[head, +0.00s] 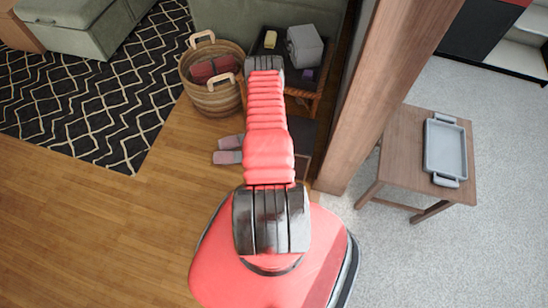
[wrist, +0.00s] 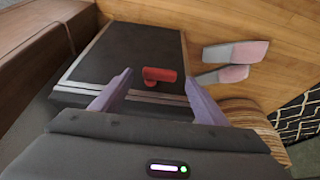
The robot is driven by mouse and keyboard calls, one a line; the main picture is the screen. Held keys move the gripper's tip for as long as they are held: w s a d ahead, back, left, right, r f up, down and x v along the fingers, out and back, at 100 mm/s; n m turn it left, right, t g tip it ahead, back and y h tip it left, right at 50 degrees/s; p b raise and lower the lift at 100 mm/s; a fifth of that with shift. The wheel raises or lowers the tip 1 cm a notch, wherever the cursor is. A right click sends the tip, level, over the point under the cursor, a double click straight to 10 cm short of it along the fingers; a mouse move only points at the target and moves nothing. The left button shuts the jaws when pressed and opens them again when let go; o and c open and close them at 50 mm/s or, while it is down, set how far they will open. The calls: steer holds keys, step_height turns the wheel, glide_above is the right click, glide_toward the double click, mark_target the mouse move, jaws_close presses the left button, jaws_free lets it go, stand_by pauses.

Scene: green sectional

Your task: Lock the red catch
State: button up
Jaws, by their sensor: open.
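The red catch (wrist: 160,75) shows in the wrist view on the dark top of a flat case (wrist: 125,55) with pale metal edging. A small black part shows at the catch's lower left. My gripper (wrist: 158,82) is open, with one purple finger to the left of the catch and one to its right. The fingers appear apart from the catch; their height above it is hard to tell. In the head view my red arm reaches away from me and hides the catch. A dark surface (head: 304,132), probably the case, shows partly beside the arm.
Two pink-grey slippers (head: 228,150) lie on the wooden floor beside the case. A wicker basket (head: 212,92) and a dark side table (head: 318,88) with a grey box (head: 305,46) stand beyond. A wooden post (head: 375,90) rises close to the right of my arm.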

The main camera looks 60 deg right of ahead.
steer(key=shift+x, duration=1.15)
steer(key=c, duration=1.1)
